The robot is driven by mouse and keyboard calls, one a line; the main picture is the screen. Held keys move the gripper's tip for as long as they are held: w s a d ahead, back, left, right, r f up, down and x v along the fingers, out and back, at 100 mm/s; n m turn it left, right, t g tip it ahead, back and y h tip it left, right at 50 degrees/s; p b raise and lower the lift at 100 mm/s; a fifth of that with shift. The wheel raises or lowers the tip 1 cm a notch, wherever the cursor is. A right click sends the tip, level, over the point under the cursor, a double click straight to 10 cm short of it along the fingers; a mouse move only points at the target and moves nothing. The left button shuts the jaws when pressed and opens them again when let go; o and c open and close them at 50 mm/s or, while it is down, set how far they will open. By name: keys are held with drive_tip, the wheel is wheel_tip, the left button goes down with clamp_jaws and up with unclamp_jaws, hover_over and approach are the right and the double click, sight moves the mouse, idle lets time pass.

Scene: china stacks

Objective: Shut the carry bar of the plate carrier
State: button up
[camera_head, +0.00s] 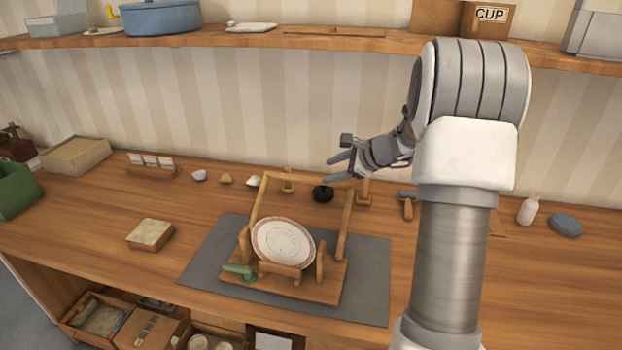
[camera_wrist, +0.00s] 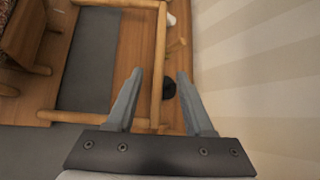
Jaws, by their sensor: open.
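The plate carrier has a wooden base (camera_head: 318,291) and stands on a grey mat (camera_head: 365,275). A white plate with a reddish rim (camera_head: 284,244) leans upright in it between wooden pegs. The carry bar (camera_head: 346,222) is a wooden frame that stands up behind the plate. A green lever-like part (camera_head: 238,270) sits at the base's front left. My gripper (camera_head: 338,169) is open and empty at the bar's upper right corner. In the wrist view the bar (camera_wrist: 159,60) shows between my open fingertips (camera_wrist: 160,74); I cannot tell whether they touch it.
A black round object (camera_head: 322,194) lies behind the bar, and a hammer-like tool (camera_head: 407,204) lies to the right. A shelf (camera_head: 300,42) runs along the wall above.

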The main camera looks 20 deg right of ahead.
sight(308, 178)
drive_tip(key=x, duration=0.9)
clamp_jaws()
idle(1.2)
